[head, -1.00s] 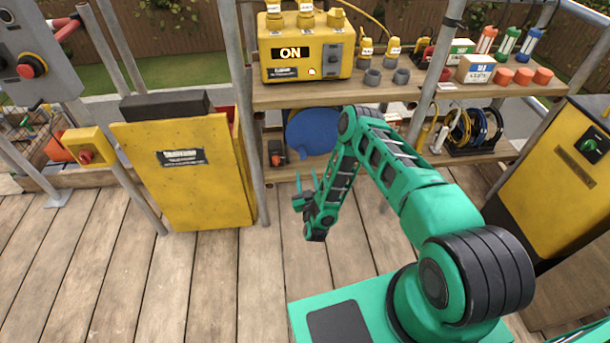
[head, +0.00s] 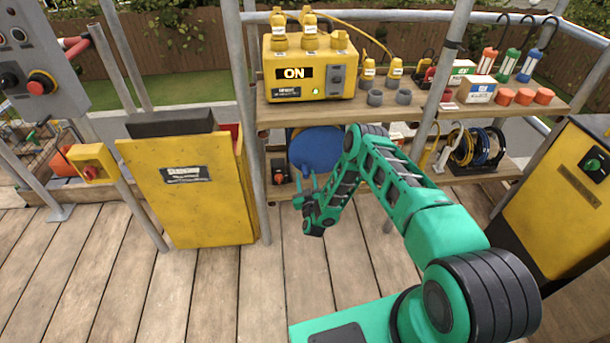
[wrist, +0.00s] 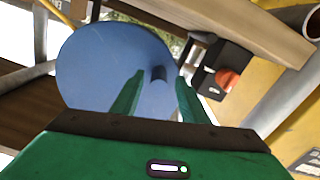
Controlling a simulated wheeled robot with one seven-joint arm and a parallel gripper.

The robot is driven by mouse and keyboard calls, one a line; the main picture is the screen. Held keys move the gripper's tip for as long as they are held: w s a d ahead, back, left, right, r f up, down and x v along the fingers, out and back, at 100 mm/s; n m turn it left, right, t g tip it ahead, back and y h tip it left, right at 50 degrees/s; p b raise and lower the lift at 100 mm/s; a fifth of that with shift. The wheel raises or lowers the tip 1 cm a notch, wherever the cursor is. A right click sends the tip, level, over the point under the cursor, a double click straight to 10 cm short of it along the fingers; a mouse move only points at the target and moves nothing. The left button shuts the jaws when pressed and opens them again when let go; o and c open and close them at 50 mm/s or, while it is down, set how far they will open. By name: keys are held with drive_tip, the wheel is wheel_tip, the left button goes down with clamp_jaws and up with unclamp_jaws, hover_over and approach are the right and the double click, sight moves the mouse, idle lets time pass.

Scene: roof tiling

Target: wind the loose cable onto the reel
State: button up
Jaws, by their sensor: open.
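A blue disc, which looks like the reel (head: 316,152), stands on the lower shelf, partly behind my arm in the head view. In the wrist view the reel (wrist: 100,80) faces the camera, with a small dark blue knob (wrist: 158,74) on its right part. My gripper (head: 306,186) is in front of the reel, open and empty. In the wrist view its two green fingers (wrist: 160,92) point toward the reel, with the knob between them in the picture; I cannot tell the distance. Coiled yellow, black and blue cables (head: 475,146) sit on the lower shelf at right. No loose cable is clearly visible.
A yellow "ON" power box (head: 310,72) stands on the upper shelf (head: 420,107). A yellow bin (head: 190,195) is at left, a yellow cabinet (head: 565,195) at right. Scaffold posts flank the shelves. The plank floor is clear.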

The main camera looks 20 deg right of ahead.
sight(306, 172)
drive_tip(key=shift+w+d, duration=0.15)
drive_tip(key=shift+w, duration=0.65)
drive_tip(key=shift+w+d, duration=0.15)
drive_tip(key=shift+w, duration=0.6)
clamp_jaws()
drive_tip(key=shift+d, duration=0.1)
